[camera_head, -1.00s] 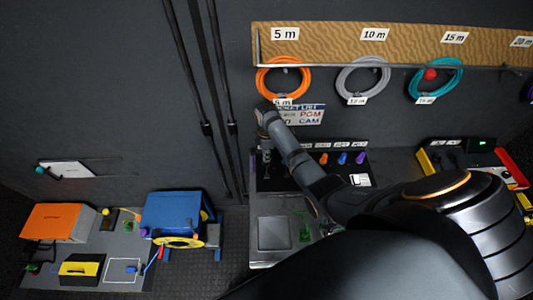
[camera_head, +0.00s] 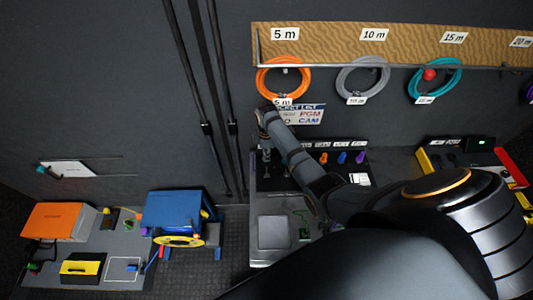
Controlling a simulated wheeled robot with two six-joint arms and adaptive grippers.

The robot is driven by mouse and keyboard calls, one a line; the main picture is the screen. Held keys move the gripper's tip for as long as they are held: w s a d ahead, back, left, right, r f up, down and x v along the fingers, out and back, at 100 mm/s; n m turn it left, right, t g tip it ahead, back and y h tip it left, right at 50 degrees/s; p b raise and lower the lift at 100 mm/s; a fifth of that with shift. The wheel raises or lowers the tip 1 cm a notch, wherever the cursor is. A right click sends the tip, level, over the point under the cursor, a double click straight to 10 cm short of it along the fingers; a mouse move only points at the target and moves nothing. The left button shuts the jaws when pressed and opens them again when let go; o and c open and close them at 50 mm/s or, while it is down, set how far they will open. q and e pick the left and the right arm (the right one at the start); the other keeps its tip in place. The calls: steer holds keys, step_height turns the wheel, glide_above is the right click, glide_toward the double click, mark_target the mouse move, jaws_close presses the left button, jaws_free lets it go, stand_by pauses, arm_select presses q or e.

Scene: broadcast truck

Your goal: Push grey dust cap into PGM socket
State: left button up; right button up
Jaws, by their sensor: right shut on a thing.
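My right gripper (camera_head: 267,160) points down at the left end of the dark socket panel (camera_head: 280,182), below the wall sign. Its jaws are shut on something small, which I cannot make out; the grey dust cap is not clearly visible. The PGM socket cannot be told apart; my right arm covers part of the panel. My left gripper is not in view.
Orange (camera_head: 323,158), blue (camera_head: 342,158) and purple (camera_head: 360,158) plugs stand right of my wrist. Coiled orange (camera_head: 284,63), grey and teal cables hang above. A blue reel box (camera_head: 172,211) and an orange box (camera_head: 58,221) stand at left. Dark floor lies between the benches.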

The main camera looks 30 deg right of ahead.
steer(key=shift+f+b, duration=0.7)
steer(key=shift+f, duration=0.4)
steer(key=o, duration=0.9)
steer(key=shift+r, duration=0.1)
step_height(320, 180, up, 12)
